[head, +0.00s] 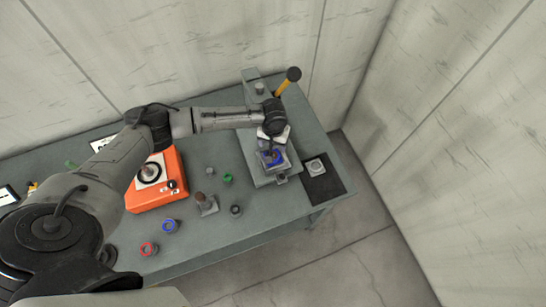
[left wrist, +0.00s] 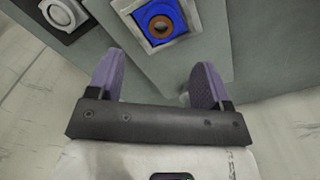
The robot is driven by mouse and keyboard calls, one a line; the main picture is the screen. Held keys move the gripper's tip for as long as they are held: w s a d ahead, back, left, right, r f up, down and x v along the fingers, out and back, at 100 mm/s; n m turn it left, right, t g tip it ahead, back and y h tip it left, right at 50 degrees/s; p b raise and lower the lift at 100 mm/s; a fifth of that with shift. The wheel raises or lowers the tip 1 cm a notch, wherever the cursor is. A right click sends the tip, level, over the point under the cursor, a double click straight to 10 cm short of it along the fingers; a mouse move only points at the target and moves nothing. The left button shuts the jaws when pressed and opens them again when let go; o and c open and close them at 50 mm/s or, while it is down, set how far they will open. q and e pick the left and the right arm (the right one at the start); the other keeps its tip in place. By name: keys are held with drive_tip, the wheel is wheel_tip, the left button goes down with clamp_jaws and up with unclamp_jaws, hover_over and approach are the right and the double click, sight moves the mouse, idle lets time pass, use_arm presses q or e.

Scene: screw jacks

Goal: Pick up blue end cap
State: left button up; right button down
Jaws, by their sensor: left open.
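A blue part (head: 271,157) sits in a square metal holder on the grey fixture at the right of the table. In the left wrist view this blue part (left wrist: 150,10) shows a brown ring in its middle and lies ahead of the fingertips. My left gripper (left wrist: 156,72) is open, with two purple fingers apart and nothing between them. In the head view my left gripper (head: 271,146) is over the fixture, close to the blue part and partly covering it. A separate blue ring (head: 169,226) lies on the table at the front. My right gripper is not in view.
An orange machine (head: 157,180) stands on the table (head: 250,215). A red ring (head: 149,248), a green part (head: 227,178) and a small block with a brown post (head: 207,204) lie nearby. A dark mat (head: 325,186) bears a grey part at the right. A yellow-handled hammer (head: 287,82) is behind.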

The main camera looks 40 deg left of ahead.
use_arm(q)
drive_tip(key=shift+w+f, duration=0.1)
drive_tip(key=shift+f, duration=4.9)
drive_tip(key=c, duration=0.9)
drive_tip(key=shift+d, duration=0.1)
drive_tip(key=shift+c, duration=0.3)
drive_tip(key=shift+r, duration=0.15)
